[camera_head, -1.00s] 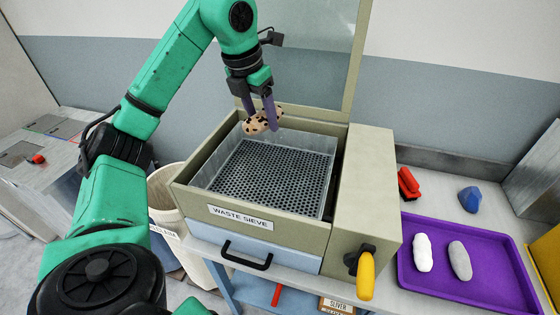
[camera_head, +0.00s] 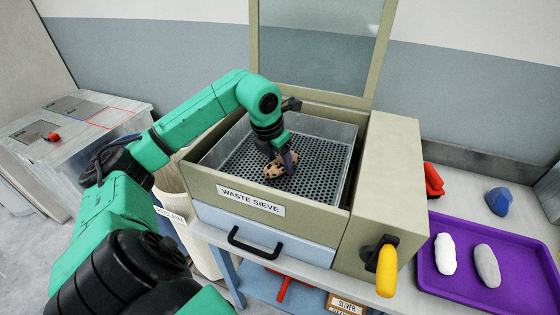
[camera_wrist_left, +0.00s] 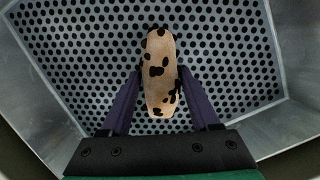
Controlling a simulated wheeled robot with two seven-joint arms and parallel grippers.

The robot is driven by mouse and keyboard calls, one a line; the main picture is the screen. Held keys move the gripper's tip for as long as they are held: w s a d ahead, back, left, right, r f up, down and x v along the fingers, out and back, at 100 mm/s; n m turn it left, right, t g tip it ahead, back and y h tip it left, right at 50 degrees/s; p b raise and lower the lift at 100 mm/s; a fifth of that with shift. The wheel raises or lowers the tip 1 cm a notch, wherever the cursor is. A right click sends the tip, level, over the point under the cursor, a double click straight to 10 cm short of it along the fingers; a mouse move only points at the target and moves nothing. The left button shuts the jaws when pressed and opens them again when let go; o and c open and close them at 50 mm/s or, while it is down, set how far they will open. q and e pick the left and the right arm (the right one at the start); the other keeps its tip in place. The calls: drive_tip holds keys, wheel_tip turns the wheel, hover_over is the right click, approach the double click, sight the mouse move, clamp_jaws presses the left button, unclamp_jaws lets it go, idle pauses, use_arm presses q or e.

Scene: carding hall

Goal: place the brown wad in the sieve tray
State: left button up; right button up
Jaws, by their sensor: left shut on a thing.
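The brown wad (camera_head: 279,165) is a tan oval with dark spots. My left gripper (camera_head: 283,158) is shut on it, inside the sieve tray. In the left wrist view the wad (camera_wrist_left: 160,72) is between the two purple fingers of my gripper (camera_wrist_left: 160,85), over the perforated floor. The sieve tray (camera_head: 322,170) is a metal box with a holed bottom, set in the beige machine labelled WASTE SIEVE. I cannot tell whether the wad touches the tray floor. My right gripper is not in view.
The machine's lid (camera_head: 318,45) stands open at the back. A yellow-handled lever (camera_head: 386,270) sticks out at its front right. A purple tray (camera_head: 470,262) holds a white wad (camera_head: 445,253) and a grey wad (camera_head: 486,265). A red object (camera_head: 433,181) and a blue lump (camera_head: 499,201) lie behind it.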

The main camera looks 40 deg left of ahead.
use_arm(q)
drive_tip(key=shift+w+f, duration=0.1)
drive_tip(key=shift+f, duration=0.1)
drive_tip(key=o, duration=1.4)
drive_tip(key=shift+r, duration=0.1)
drive_tip(key=shift+c, duration=0.2)
drive_tip(key=v, duration=1.2)
drive_tip(key=shift+p, duration=0.3)
